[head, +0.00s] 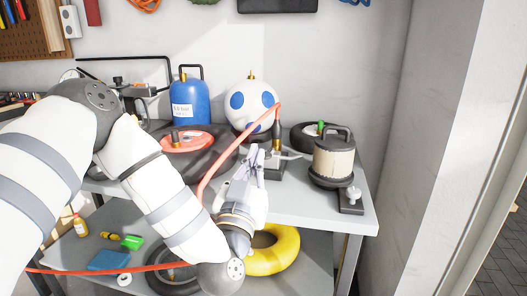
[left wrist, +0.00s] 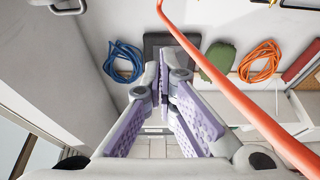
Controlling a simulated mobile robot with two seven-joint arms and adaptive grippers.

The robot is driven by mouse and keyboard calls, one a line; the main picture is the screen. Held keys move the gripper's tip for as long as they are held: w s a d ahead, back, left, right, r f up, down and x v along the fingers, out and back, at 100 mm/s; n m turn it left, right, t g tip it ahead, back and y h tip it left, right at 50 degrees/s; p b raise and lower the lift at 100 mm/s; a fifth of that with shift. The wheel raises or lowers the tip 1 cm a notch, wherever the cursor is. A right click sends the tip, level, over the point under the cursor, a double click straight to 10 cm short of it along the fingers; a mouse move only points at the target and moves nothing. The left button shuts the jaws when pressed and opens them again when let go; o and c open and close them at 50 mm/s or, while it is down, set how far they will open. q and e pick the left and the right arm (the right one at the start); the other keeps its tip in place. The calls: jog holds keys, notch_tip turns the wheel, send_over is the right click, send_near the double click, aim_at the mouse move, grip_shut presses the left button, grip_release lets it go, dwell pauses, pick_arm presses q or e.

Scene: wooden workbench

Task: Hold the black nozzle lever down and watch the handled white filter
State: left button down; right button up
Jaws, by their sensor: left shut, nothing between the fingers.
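The handled white filter (head: 333,160) is a cream cylinder with a black top handle, standing in a dark base at the right of the workbench. A black nozzle (head: 277,133) stands at the end of an orange-red hose (head: 204,183), left of the filter. Its lever cannot be made out clearly; a thin grey part sits beside it. My left gripper (head: 257,154) is shut and empty, just left of the nozzle; I cannot tell if they touch. In the left wrist view its purple-padded fingers (left wrist: 165,72) meet at the tips, and the hose (left wrist: 238,82) passes to their right. My right gripper is out of view.
A white ball with blue spots (head: 238,101) and a blue tank (head: 187,112) stand behind the gripper. A black tyre with a red disc (head: 190,141) lies left. A yellow ring (head: 284,250) lies on the lower shelf. A wall closes the right side.

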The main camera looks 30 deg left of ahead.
pick_arm(q)
notch_tip(320, 180, up, 3)
send_over(268, 153)
jog(key=s, duration=0.4)
jog(key=shift+w+d+f+b, duration=0.1)
jog(key=shift+d+f+b, duration=0.15)
jog(key=shift+f, duration=0.85)
jog(key=shift+d+f+b, duration=0.2)
jog(key=shift+f, duration=0.85)
